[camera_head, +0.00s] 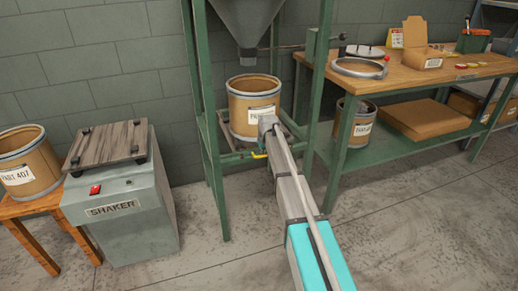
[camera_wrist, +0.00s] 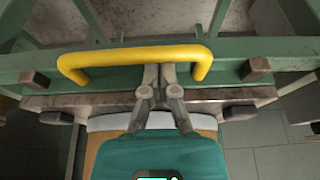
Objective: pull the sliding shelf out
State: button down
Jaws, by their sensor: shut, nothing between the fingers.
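The sliding shelf (camera_head: 236,157) sits low in a green frame under a metal hopper and carries a brown drum (camera_head: 252,104) with a white label. Its yellow handle (camera_head: 259,155) is at the front; it also shows in the wrist view (camera_wrist: 135,55) as a bar with bent ends on a green rail. My gripper (camera_wrist: 158,68) is shut and empty. Its fingertips lie at the handle, inside its loop near the bar's middle right. I cannot tell whether they touch it. In the head view my arm hides part of the shelf front.
A grey shaker (camera_head: 130,215) stands left of the frame, beside a wooden stand with another drum (camera_head: 28,165). A green workbench (camera_head: 430,80) with boxes and another drum (camera_head: 355,122) below stands right. The hopper (camera_head: 245,20) hangs above. Floor in front is clear.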

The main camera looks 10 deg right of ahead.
jog(key=s+d, duration=0.2)
jog(key=s, duration=1.1)
jog(key=s+d, duration=0.3)
jog(key=s, duration=1)
jog(key=shift+s, duration=0.3)
jog(key=shift+r, duration=0.15)
jog(key=p+v, duration=0.9)
jog(key=shift+r, duration=0.35)
jog(key=shift+s+d, duration=0.1)
jog(key=shift+s, duration=0.05)
jog(key=shift+f, duration=0.25)
jog(key=shift+b+x, duration=2.75)
jog(key=shift+x, duration=0.2)
jog(key=shift+r, duration=0.15)
